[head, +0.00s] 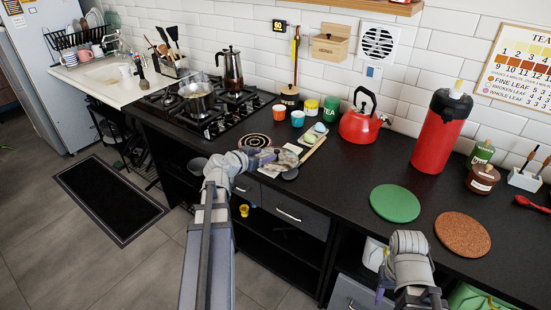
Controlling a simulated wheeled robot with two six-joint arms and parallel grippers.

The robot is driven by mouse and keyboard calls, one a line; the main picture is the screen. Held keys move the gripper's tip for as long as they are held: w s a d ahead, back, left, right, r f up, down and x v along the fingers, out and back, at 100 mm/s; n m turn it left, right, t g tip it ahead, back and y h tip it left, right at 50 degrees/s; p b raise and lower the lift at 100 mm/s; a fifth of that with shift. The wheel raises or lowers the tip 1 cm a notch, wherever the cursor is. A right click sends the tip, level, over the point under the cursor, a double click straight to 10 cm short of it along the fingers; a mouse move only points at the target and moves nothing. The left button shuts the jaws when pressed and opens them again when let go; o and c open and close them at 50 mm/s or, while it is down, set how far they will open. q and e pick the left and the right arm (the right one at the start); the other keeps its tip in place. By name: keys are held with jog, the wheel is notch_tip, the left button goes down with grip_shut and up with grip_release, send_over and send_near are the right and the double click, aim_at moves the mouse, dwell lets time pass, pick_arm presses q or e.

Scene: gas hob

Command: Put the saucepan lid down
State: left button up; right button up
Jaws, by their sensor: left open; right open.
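A steel saucepan (198,103) stands on the gas hob (215,108). I cannot make out for certain whether a lid lies on it, and no separate lid shows clearly. My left gripper (287,159) is open above the front of the dark worktop, to the right of a round ringed trivet (255,141). It partly covers a small board with coloured items (313,142). I cannot make out anything held in it. My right gripper (412,298) is open at the bottom edge, in front of the worktop, partly cut off.
A moka pot (232,70) stands at the back of the hob. A red kettle (360,123) and a tall red flask (439,135) stand on the worktop. A green round mat (395,203) and a cork mat (463,234) lie at the front right, bare.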

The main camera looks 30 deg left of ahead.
aim_at(275, 152)
pick_arm(q)
jog(key=shift+d+b+x, duration=0.15)
jog(key=shift+b+x, duration=0.45)
jog(key=shift+x, duration=1.15)
jog(key=shift+d+b+x, duration=0.1)
jog(key=shift+b+x, duration=0.5)
jog(key=shift+x, duration=1.1)
grip_shut()
